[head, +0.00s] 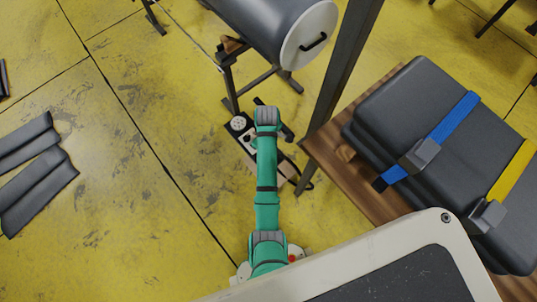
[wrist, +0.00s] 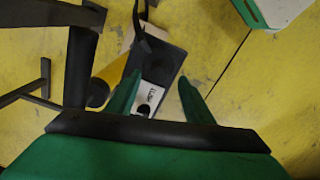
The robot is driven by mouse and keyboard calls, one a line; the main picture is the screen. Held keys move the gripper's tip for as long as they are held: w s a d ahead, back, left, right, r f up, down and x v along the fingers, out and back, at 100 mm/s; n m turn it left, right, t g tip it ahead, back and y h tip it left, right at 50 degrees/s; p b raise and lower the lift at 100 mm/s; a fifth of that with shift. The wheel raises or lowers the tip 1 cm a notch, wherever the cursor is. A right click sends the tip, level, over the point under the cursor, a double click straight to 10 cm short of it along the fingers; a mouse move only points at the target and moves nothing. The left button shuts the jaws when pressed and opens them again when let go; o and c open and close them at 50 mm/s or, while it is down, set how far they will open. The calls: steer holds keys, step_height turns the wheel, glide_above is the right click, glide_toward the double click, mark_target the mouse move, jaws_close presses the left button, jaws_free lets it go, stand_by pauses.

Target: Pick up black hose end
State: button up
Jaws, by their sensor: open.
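My gripper (wrist: 156,88) shows in the wrist view as two green fingers, apart with nothing held between them. Beyond the fingertips, lower down, is a black and white pump-like unit (wrist: 170,62) with a dark round opening on its pale face. A black curved strip (wrist: 139,22), possibly the hose, runs up from its far end. A thick black tube-like piece (wrist: 80,65) stands left of the fingers; I cannot tell if it is the hose end. In the head view the unit's pale round part (head: 238,123) shows beside my green arm, which hides the fingers and much of the unit.
A wooden table (head: 322,150) with black strapped cases (head: 440,110) stands at the right, near a dark upright post (head: 345,70). A grey cylinder (head: 275,25) rests on a stand behind. Dark flat pieces (head: 35,170) lie left. The yellow floor between is clear.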

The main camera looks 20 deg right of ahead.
steer(key=shift+d+f, duration=0.1)
steer(key=shift+f, duration=2.75)
steer(key=shift+c, duration=0.6)
steer(key=c, duration=1.1)
